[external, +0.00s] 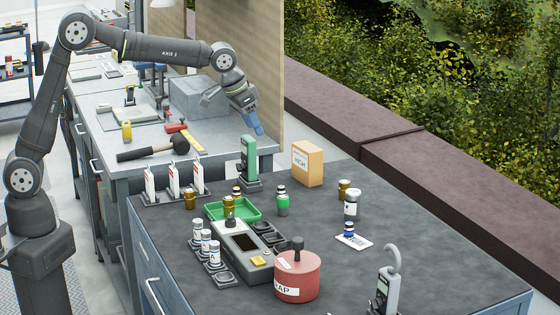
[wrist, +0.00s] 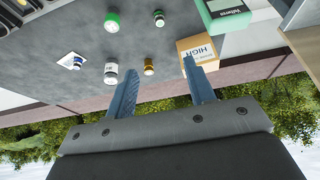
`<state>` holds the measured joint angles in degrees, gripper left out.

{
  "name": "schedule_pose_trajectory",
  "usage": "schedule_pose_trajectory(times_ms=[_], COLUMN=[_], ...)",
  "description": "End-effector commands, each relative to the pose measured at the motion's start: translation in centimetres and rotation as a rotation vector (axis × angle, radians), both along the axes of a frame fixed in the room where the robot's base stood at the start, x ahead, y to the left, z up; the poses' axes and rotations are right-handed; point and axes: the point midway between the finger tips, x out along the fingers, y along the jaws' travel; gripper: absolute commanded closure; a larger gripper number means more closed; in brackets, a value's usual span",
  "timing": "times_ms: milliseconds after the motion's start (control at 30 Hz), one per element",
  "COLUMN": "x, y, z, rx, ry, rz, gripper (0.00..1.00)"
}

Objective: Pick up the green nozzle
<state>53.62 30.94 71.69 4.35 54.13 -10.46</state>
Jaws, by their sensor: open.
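No part is clearly recognisable as a nozzle. A tall green piece (external: 249,157) stands upright in a dark holder near the back edge of the dark bench.
A yellow box (external: 307,164) stands right of the tall green piece. A green tray (external: 232,209), several small vials, a grey device (external: 240,249) and a red pot (external: 297,276) crowd the bench's middle and front. The bench's right side has bare room. A ledge (external: 400,150) lies beyond.

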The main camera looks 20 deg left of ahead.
Motion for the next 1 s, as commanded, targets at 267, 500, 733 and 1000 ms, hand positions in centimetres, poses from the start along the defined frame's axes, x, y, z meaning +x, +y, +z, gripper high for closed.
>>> schedule_pose_trajectory(times_ms=[267,500,733,1000], x=[1.6,2.9,4.2,4.8], y=[-1.5,-2.9,-4.2,-4.8], z=[-5.7,-10.1,-14.1,-16.0], rx=[-0.006,-0.005,-0.006,-0.006], ry=[-0.004,-0.004,-0.004,-0.005], rz=[0.000,0.000,0.000,0.000], gripper=[0.51,0.51,0.51,0.51])
